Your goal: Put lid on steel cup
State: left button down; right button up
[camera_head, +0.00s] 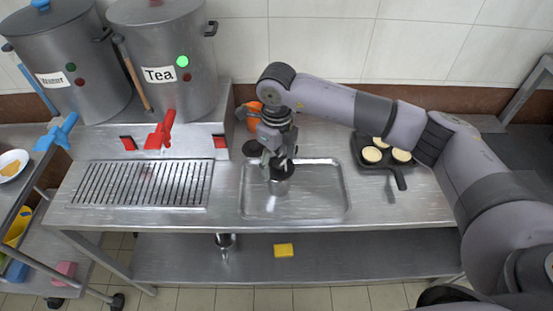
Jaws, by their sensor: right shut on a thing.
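My right gripper (275,158) points down over the left part of the steel tray (325,205). It is shut on a black lid (286,172). The steel cup (280,187) stands in the tray directly below the lid, mostly hidden by the lid and the fingers. The lid is at the cup's mouth; I cannot tell whether it rests fully on the rim. My left gripper is not in view.
A dark round thing (252,149) lies on the counter left of my gripper, near an orange object (253,110). A drip grate (145,184) and the Tea pot (165,60) are at left. A black pan (382,160) with pale rounds is at right.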

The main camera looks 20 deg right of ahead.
jog(key=shift+f+b, duration=0.2)
jog(key=shift+b, duration=0.5)
dwell(1.2)
dwell(0.4)
jog(key=o, duration=0.8)
jog(key=shift+o, duration=0.7)
jog(key=shift+o, duration=1.1)
jog(key=shift+r+p, duration=1.65)
jog(key=shift+r, duration=1.9)
